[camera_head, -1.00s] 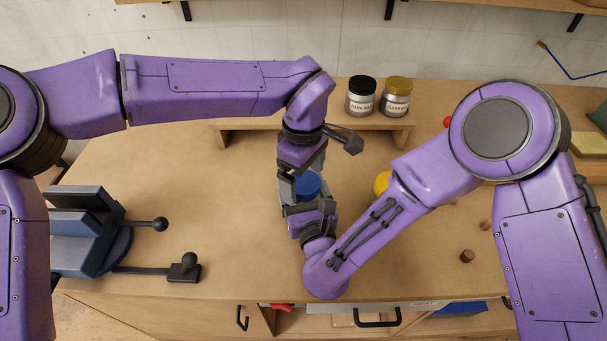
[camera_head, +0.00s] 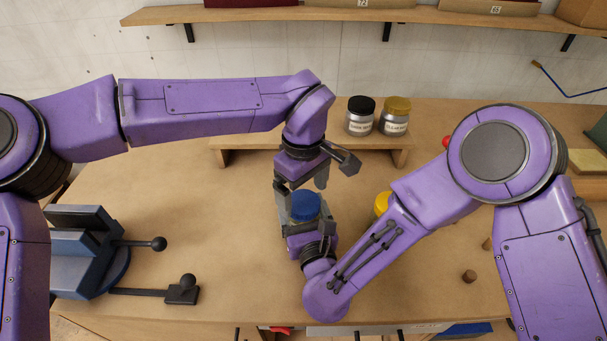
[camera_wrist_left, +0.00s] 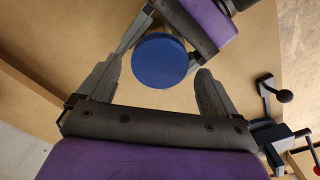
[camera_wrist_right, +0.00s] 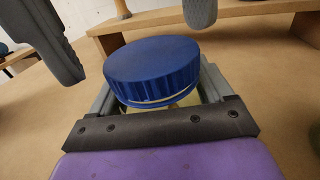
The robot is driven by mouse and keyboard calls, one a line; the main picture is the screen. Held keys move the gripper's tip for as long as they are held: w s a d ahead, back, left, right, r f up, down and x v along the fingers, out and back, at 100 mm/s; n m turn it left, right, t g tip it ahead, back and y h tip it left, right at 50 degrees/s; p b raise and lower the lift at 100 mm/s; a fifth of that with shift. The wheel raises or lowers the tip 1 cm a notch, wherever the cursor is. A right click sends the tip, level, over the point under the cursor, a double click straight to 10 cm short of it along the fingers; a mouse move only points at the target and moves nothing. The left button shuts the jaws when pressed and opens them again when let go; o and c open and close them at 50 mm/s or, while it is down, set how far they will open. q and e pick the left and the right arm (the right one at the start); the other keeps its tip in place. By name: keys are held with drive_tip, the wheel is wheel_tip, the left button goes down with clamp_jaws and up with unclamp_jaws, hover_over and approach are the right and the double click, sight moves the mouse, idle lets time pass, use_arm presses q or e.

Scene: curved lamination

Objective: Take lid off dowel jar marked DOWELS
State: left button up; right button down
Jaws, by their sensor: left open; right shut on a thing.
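A jar with a ribbed blue lid (camera_head: 305,206) stands upright in the middle of the bench; the lid also shows in the left wrist view (camera_wrist_left: 160,61) and the right wrist view (camera_wrist_right: 153,70). The lid sits on the jar, with a thin pale line under its rim. No label is readable on it. My right gripper (camera_head: 303,224) is shut on the jar body below the lid, from the near side. My left gripper (camera_head: 300,186) is open and empty above the lid, its fingers apart and clear of it. Most of the jar body is hidden.
A yellow-lidded item (camera_head: 382,203) stands right of the jar, partly behind my right arm. Two labelled jars, black-lidded (camera_head: 360,117) and gold-lidded (camera_head: 395,117), stand on a low riser (camera_head: 235,153) behind. A blue vise (camera_head: 85,250) is at left. Small dowels (camera_head: 469,276) stand at right.

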use_arm(q)
drive_tip(key=shift+f, duration=0.8)
drive_tip(key=shift+c, duration=0.3)
drive_tip(key=c, duration=1)
